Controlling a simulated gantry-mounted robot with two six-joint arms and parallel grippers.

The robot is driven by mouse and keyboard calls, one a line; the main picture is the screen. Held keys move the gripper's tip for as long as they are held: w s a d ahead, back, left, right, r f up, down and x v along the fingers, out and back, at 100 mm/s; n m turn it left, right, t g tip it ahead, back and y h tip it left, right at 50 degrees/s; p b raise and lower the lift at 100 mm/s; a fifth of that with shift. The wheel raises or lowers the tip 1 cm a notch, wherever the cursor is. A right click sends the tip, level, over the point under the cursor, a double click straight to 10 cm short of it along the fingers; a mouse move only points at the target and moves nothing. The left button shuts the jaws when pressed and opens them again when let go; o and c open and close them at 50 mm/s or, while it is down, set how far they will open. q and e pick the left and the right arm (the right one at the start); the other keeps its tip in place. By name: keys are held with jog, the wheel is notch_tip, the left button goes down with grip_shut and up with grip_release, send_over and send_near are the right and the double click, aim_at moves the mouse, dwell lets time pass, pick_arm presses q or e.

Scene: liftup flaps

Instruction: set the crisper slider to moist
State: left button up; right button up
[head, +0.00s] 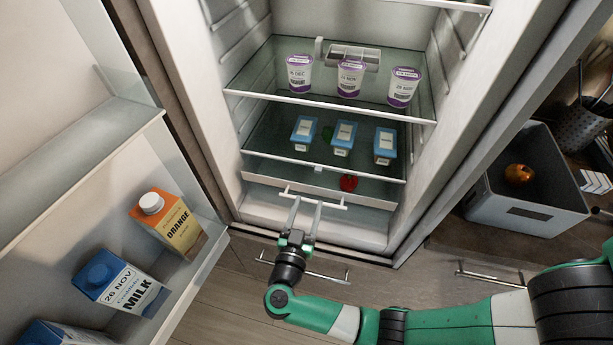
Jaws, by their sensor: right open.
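The crisper drawer (268,183) is at the bottom of the open fridge, with a white bar handle (335,205) along its front. A small pale tab (318,168), which looks like the crisper slider, sits near the middle of the strip above the drawer. Any dry or moist marking is too small to read. My right gripper (307,203) is open in front of the drawer. Its two fingers point into the fridge, with their tips at the handle and below the tab. I cannot tell whether they touch the handle. My left gripper is out of view.
A red item (349,183) shows in the crisper. Blue-topped packs (343,139) and yogurt cups (350,78) stand on the shelves above. The open door at left holds an orange carton (166,224) and milk (120,283). A grey bin (525,213) stands at right.

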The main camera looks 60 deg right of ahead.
aim_at(318, 172)
jog(key=b+x, duration=0.3)
jog(key=x, duration=0.7)
jog(key=shift+d+b, duration=0.3)
jog(key=shift+d, duration=0.05)
jog(key=shift+w+d, duration=0.15)
jog(key=shift+d, duration=0.15)
jog(key=shift+r, duration=0.1)
grip_shut()
dwell(0.4)
